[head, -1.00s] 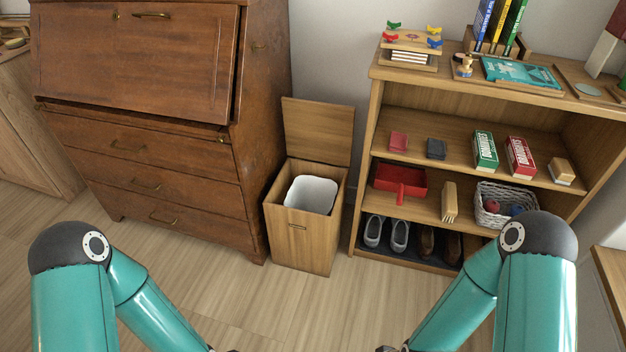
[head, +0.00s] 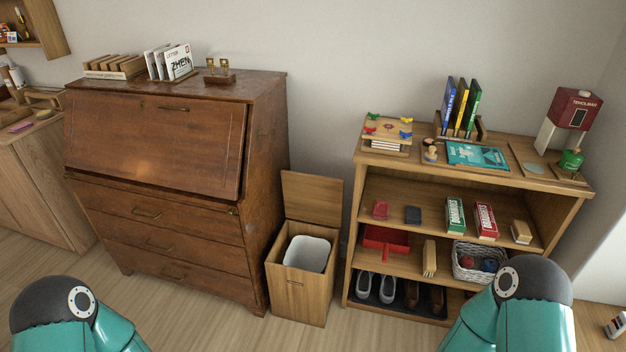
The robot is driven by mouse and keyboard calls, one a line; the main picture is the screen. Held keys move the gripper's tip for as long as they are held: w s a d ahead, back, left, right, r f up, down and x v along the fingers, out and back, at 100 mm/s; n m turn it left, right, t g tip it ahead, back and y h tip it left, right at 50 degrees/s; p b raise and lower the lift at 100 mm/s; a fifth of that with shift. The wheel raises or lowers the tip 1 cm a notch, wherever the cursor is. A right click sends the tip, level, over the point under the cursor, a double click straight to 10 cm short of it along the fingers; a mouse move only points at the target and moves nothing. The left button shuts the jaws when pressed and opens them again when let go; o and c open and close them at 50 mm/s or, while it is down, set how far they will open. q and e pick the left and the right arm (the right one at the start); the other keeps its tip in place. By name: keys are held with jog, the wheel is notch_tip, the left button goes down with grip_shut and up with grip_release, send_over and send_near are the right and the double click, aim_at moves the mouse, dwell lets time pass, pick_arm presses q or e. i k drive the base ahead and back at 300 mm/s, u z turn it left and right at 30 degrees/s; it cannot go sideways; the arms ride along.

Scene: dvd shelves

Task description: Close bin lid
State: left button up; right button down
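The wooden bin (head: 299,300) stands on the floor between the brown bureau and the low shelf. Its lid (head: 311,199) is open, tilted up and back near the wall behind the bin. A white liner (head: 307,254) shows inside the open top. Both of my teal arms come in at the lower corners, well in front of the bin. Neither gripper is in the picture; both lie below the frame's lower edge.
The bureau (head: 158,160) stands close on the bin's left. The low shelf (head: 365,200) stands close on its right, holding shoes, boxes, a red dustpan (head: 385,240) and a basket (head: 477,263). Bare floor (head: 215,318) lies in front of the bin.

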aim_at(308, 198)
jog(key=z, duration=0.2)
jog(key=k, duration=0.1)
jog(key=u, duration=1.1)
jog(key=i, duration=1.95)
jog(key=z, duration=0.55)
